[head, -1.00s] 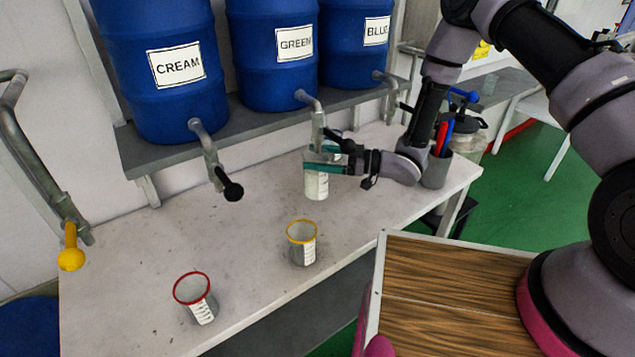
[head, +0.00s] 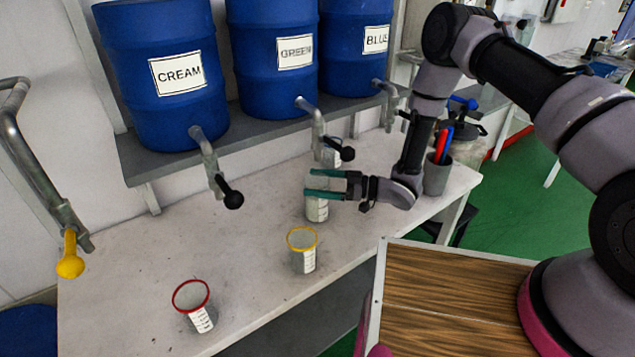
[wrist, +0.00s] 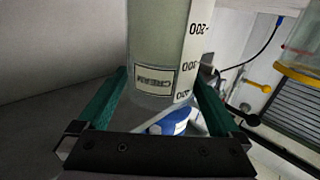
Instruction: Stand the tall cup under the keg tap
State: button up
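The tall cup (head: 317,209) is pale with a graduated white strip and hangs or stands below my gripper (head: 322,184), in front of the GREEN keg's tap (head: 318,125). My gripper's teal fingers lie on both sides of the cup near its upper end, and look shut on it. In the wrist view the cup (wrist: 158,45) fills the space between the fingers (wrist: 155,95). I cannot tell whether its base touches the table. The CREAM tap (head: 210,165) and BLUE tap (head: 390,105) are to either side.
A yellow-rimmed cup (head: 303,255) and a red-rimmed cup (head: 194,308) stand near the table's front edge. A pale marked object (head: 331,158), partly hidden, shows behind my gripper. A holder (head: 437,176) with coloured handles stands at the right. The left table (head: 120,265) is clear.

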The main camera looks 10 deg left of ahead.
jog(key=shift+d+r, duration=0.1)
jog(key=shift+d, duration=0.1)
jog(key=d, duration=1.1)
jog(key=shift+w+d, duration=0.3)
jog(key=shift+w, duration=0.15)
